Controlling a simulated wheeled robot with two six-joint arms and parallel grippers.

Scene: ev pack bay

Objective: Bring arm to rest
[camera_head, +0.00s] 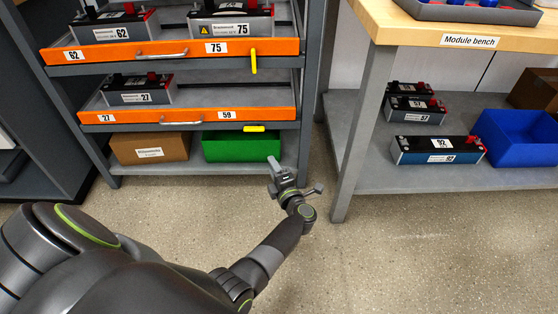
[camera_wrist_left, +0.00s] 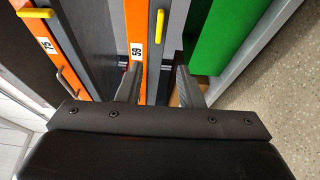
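My left gripper (camera_head: 270,168) hangs over the floor between the shelf rack and the bench, in front of the green bin. In the left wrist view, its two fingers (camera_wrist_left: 160,76) stand apart with nothing held between them. Beyond them are the orange drawer fronts, including the one labelled 59 (camera_wrist_left: 138,48), and the green bin (camera_wrist_left: 222,35). In the head view my left arm reaches in from the lower left, bent at the elbow. My right gripper is not in view.
The rack has an upper orange drawer (camera_head: 180,50) and a lower orange drawer (camera_head: 180,115) holding modules. The green bin (camera_head: 240,147) and a cardboard box (camera_head: 150,148) sit below. At right, the module bench (camera_head: 450,32) has a lower shelf with modules and a blue bin (camera_head: 515,138). Front floor is clear.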

